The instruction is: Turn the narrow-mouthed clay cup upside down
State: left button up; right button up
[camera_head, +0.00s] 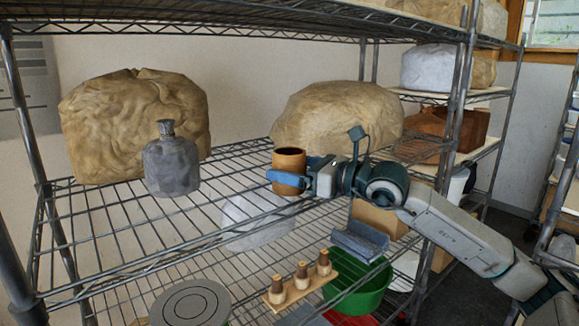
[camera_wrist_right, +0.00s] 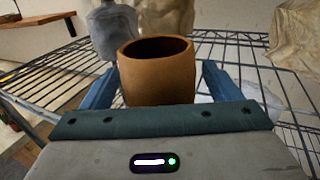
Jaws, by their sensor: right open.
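The clay cup (camera_head: 289,163) is a small brown-orange vessel on the wire shelf, upright with its dark mouth facing up. My right gripper (camera_head: 290,182) reaches it from the right, with a blue finger crossing in front of its lower part. In the right wrist view the cup (camera_wrist_right: 157,72) stands between the two blue fingers of the open gripper (camera_wrist_right: 160,88). Small gaps show on both sides, so the fingers look apart from the wall. The cup's base is hidden behind the gripper body. My left gripper is not in view.
A grey flask (camera_head: 171,165) stands left on the shelf, with wrapped bundles (camera_head: 135,125) (camera_head: 337,120) behind. Bare wire shelf (camera_head: 232,165) lies between flask and cup. Below are a pegged wooden board (camera_head: 300,288), a round grey disc (camera_head: 190,303) and a green basin (camera_head: 358,290).

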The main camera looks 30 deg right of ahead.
jog(key=shift+r+p+x, duration=0.2)
jog(key=shift+p+x, duration=0.6)
jog(key=shift+x, duration=0.25)
jog(key=shift+w+a+f, duration=0.15)
jog(key=c, duration=1.2)
